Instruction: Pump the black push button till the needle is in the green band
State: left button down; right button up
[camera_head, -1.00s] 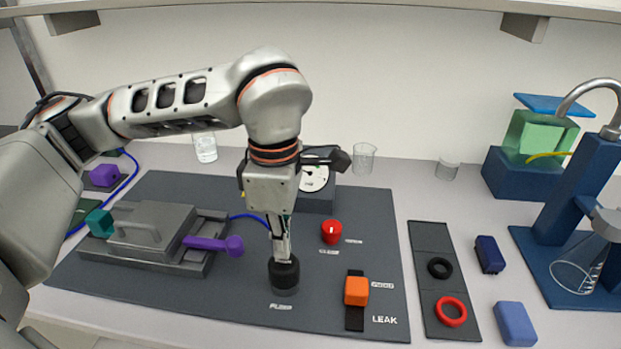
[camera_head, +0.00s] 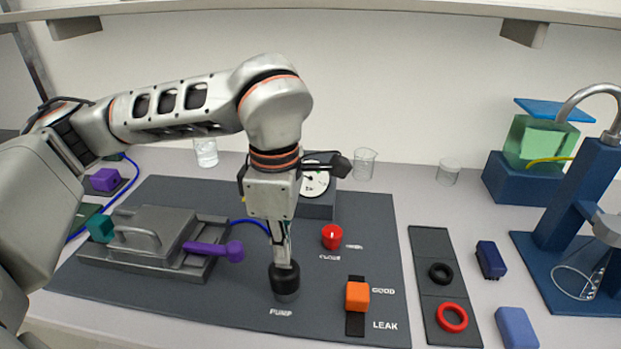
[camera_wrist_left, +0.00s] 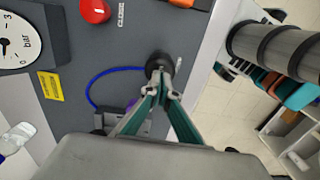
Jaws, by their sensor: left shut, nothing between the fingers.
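The black push button (camera_head: 285,281) stands near the front edge of the dark panel, above the word PUMP. It also shows in the left wrist view (camera_wrist_left: 156,62). My left gripper (camera_head: 284,263) is shut and empty, pointing down with its fingertips at the top of the button; they appear to touch it. It shows in the left wrist view (camera_wrist_left: 161,76). The pressure gauge (camera_head: 314,182) is behind, partly covered by my wrist. Its white dial (camera_wrist_left: 14,43) is cut off at the left wrist view's edge. I cannot make out the green band. My right gripper is not in view.
A red knob (camera_head: 332,237) and an orange slider (camera_head: 357,296) by GOOD and LEAK stand right of the button. A grey clamp plate (camera_head: 150,235) with a purple lever (camera_head: 215,250) is at left. Black and red rings lie on a strip (camera_head: 430,240) farther right.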

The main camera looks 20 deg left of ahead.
aim_at(284, 267)
pick_arm(q)
jog(key=shift+f, duration=0.1)
dwell(0.3)
jog(key=shift+f+b, duration=1.45)
jog(key=shift+f, duration=0.85)
jog(key=shift+r+p, duration=0.45)
jog(key=shift+r, duration=0.25)
jog(key=shift+r+p, duration=1.15)
jog(key=shift+r, duration=0.65)
jog(key=shift+f, duration=0.1)
